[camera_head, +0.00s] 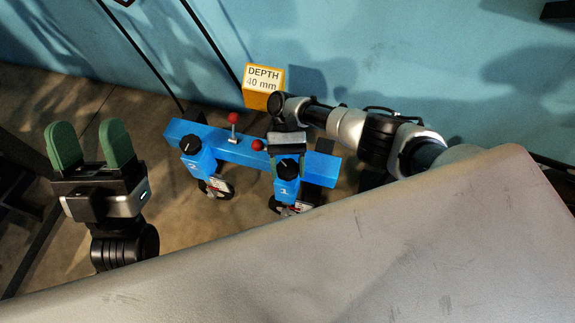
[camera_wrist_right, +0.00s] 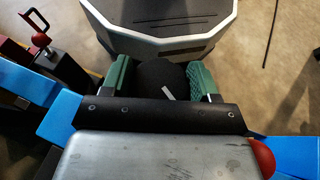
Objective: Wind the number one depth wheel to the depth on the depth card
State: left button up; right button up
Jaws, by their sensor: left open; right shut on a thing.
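The depth card (camera_head: 263,78) is a yellow block at the back that reads DEPTH 40 mm. The number one depth wheel (camera_head: 289,168) is a black knob on a blue unit (camera_head: 286,190) marked 1. My right gripper (camera_head: 287,158) reaches in from the right and is shut on this knob from above. In the right wrist view the black knob (camera_wrist_right: 160,75), with a white pointer line, sits between my green fingers. No scale reading is legible. My left gripper (camera_head: 92,147) is open and empty at the left, fingers pointing up, well apart from the blue frame.
A blue toolbar (camera_head: 240,150) carries both units and red-balled levers (camera_head: 233,118). A second blue unit with a black knob (camera_head: 191,145) stands left of the first. Small wheels sit below. A large grey surface (camera_head: 400,250) fills the front right. A blue wall stands behind.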

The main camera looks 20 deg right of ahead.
pick_arm(q)
jog(key=shift+w+f+g, duration=0.25)
jog(key=shift+w+g, duration=0.05)
jog(key=shift+w, duration=0.05)
pick_arm(e)
jog(key=shift+f+h, duration=0.1)
jog(key=shift+h, duration=0.3)
jog(key=o, duration=0.9)
jog(key=shift+o, duration=0.2)
